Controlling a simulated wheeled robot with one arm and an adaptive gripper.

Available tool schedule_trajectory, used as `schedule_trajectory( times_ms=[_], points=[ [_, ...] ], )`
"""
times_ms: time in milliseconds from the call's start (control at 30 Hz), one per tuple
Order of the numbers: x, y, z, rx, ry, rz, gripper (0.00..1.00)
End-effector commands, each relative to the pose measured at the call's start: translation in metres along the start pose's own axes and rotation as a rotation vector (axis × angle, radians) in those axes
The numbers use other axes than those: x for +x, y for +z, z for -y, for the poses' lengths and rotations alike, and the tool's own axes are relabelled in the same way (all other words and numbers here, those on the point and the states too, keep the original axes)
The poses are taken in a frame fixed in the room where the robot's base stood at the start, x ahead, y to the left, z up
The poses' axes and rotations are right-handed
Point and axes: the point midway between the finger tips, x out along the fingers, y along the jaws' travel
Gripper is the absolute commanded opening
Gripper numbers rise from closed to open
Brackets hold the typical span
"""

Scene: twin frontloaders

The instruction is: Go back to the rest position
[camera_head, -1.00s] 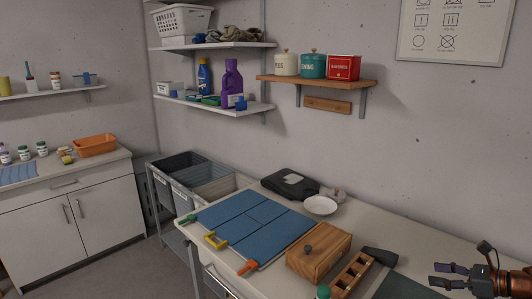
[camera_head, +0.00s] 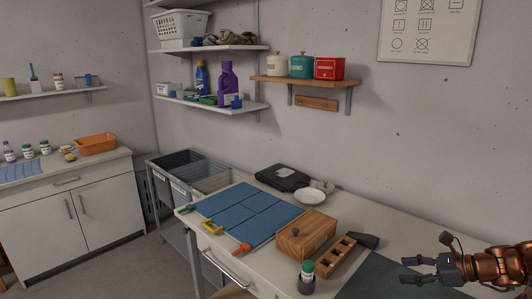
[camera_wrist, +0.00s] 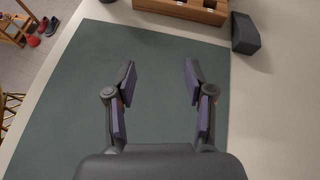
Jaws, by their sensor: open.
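My gripper (camera_head: 408,271) is at the lower right of the head view, held over the right part of the counter. Its fingers are apart with nothing between them. In the wrist view my gripper (camera_wrist: 158,85) points over a dark green mat (camera_wrist: 75,85), and its two purple-padded fingers are spread wide and empty. The green mat (camera_head: 375,280) also shows at the bottom of the head view, partly behind my gripper.
On the counter are a wooden box (camera_head: 305,235), a slotted wooden rack (camera_head: 333,258), a dark wedge-shaped block (camera_head: 363,241), a green-capped bottle (camera_head: 307,273), a blue mat (camera_head: 245,213) and a white dish (camera_head: 309,196). Shelves (camera_head: 260,107) hang on the wall. Floor is clear at left.

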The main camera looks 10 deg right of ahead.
Motion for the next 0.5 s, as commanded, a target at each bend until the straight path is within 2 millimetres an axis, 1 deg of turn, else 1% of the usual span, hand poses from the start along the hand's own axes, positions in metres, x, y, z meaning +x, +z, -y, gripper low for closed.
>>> schedule_trajectory(
  times_ms=[33, 167, 267, 333, 400, 467, 500],
  points=[
    [0.009, 0.010, -0.007, -0.030, 0.028, -0.009, 0.53],
    [0.033, 0.034, -0.031, -0.125, 0.114, -0.043, 0.53],
    [0.054, 0.056, -0.058, -0.229, 0.203, -0.078, 0.53],
    [0.070, 0.070, -0.082, -0.308, 0.275, -0.101, 0.53],
    [0.081, 0.083, -0.105, -0.391, 0.340, -0.126, 0.53],
    [0.090, 0.092, -0.125, -0.461, 0.398, -0.146, 0.53],
    [0.095, 0.098, -0.139, -0.508, 0.436, -0.159, 0.53]
  ],
)
